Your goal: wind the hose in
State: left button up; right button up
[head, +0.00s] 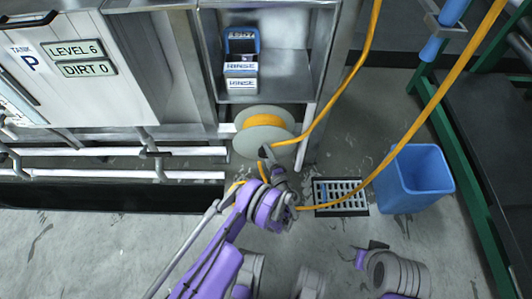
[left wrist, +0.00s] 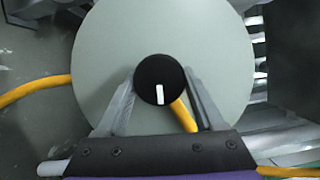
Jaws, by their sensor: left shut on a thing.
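The hose reel (head: 240,140) is a pale grey-green disc on the front of the machine, with orange hose (head: 264,121) wound at its middle. Its black knob (left wrist: 160,72) shows in the left wrist view with a white mark. My left gripper (head: 268,154) is shut on this knob, with one finger on each side of it in the left wrist view (left wrist: 160,92). Loose orange hose (head: 425,115) runs across the floor and up out of view at the right. My right arm shows in part at the lower right; its jaws are not clear.
A floor drain grate (head: 341,205) and a blue bin (head: 413,180) stand right of the reel. White pipes (head: 110,152) run along the machine to the left. A box marked RINSE (head: 241,78) sits in the recess above. A green frame (head: 455,170) borders the right side.

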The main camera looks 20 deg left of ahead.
pick_arm(q)
jog(key=shift+m+t, duration=0.3)
jog(key=shift+m, duration=0.3)
jog(key=o, duration=1.3)
jog(key=v, duration=1)
jog(key=shift+s+d+f, duration=0.1)
jog(key=shift+s+d, duration=0.2)
